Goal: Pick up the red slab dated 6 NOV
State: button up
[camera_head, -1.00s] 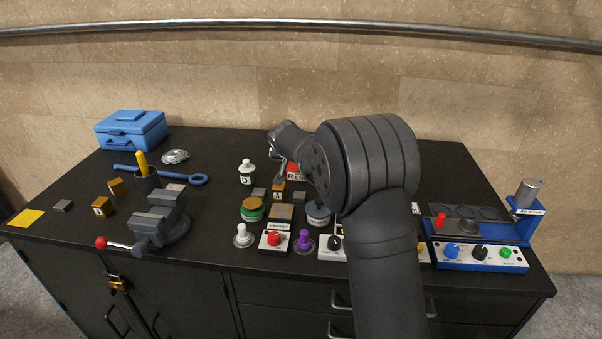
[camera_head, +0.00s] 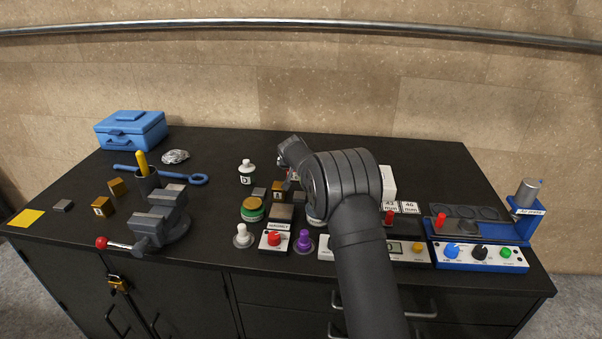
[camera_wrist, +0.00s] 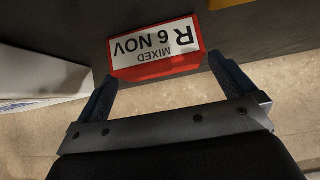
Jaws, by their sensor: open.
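The red slab (camera_wrist: 158,72) shows in the wrist view with a white label reading R, 6 NOV and MIXED, upside down in that view. My gripper (camera_wrist: 160,88) is open, and its two blue-grey fingertips stand on either side of the slab's near edge. I cannot tell whether they touch it. In the head view only a small bit of red shows beside the gripper (camera_head: 287,172); my arm hides most of the slab.
A white block (camera_wrist: 40,75) stands close to the left finger in the wrist view. The blue-based press (camera_head: 480,257) is at the right.

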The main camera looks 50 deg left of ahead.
jog(key=shift+x, duration=1.7)
jog(key=shift+r, duration=0.1)
jog(key=shift+c, duration=0.2)
jog(key=c, duration=0.7)
jog(key=shift+c, duration=0.9)
jog(key=shift+r, duration=0.15)
